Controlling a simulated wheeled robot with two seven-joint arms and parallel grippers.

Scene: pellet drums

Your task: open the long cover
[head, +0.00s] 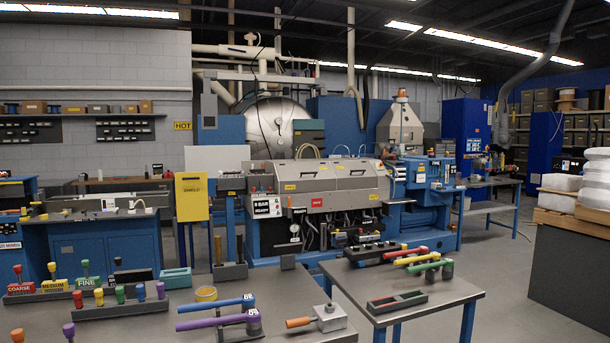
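A long grey-beige cover (335,178) lies along the top front of the blue machine (375,222) in the middle of the head view. It appears to be down, with a seam near its middle and small yellow and red labels on its face. Hoses and fittings show below its front edge. I cannot make out a handle on it for certain. Neither of my grippers is in view.
Two grey benches stand between me and the machine: the left bench (270,302) holds colored-handled tools and racks, the right bench (440,292) colored wrenches. A yellow sign panel (191,197) stands left of the machine. Grey floor (510,290) is open at the right.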

